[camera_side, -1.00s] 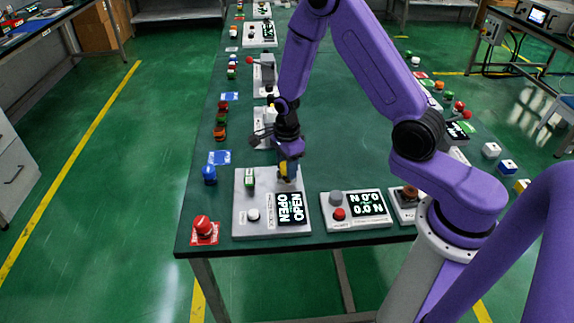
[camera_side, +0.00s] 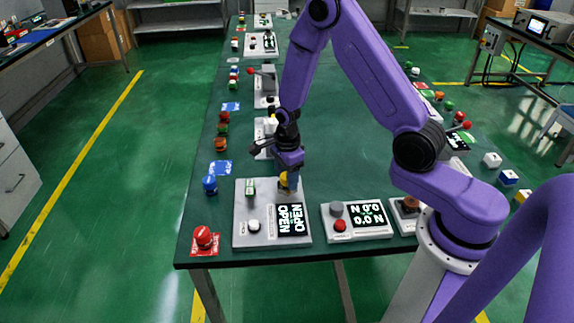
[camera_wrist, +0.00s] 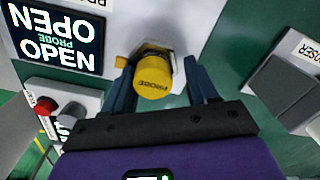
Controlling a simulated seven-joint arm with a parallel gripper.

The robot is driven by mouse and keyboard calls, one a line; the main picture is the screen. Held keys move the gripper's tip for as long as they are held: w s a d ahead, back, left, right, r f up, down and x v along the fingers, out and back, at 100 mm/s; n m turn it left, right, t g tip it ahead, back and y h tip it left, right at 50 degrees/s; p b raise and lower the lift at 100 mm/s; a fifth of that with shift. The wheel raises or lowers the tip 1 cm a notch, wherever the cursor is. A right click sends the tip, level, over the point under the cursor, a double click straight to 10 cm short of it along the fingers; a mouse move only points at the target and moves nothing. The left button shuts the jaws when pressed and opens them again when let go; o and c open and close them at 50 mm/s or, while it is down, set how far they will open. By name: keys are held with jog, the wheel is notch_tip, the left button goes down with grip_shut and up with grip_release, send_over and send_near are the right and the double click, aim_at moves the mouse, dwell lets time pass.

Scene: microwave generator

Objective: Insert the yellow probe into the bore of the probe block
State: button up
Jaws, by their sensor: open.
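The yellow probe (camera_wrist: 153,75) shows its round end, marked PROBE, between my gripper's two fingers (camera_wrist: 162,88) in the wrist view. A pale collar shows behind it. In the side view the probe (camera_side: 284,179) is small and partly hidden by my gripper (camera_side: 288,172), which points down at the light grey panel. My gripper is open, with fingers apart on either side of the probe; contact cannot be told. The panel (camera_side: 244,222) carries a screen (camera_side: 291,219) reading OPEN, which also shows in the wrist view (camera_wrist: 58,38). I cannot tell the bore or how deep the probe sits.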

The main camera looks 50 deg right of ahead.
notch_tip(320, 180, up, 12)
jog(key=s+a+r+n, duration=0.3)
jog(key=s+a+n, duration=0.2)
jog(key=n, duration=0.4)
jog(key=s+r+n, duration=0.2)
jog(key=s+n, duration=0.9)
jog(key=n, duration=0.1)
jog(key=s+a+r+n, duration=0.1)
jog(key=s+r+n, duration=0.2)
jog(key=s+n, duration=0.9)
jog(key=shift+a+r+n, duration=0.15)
jog(key=shift+a+n, duration=0.05)
jog(key=shift+n, duration=0.4)
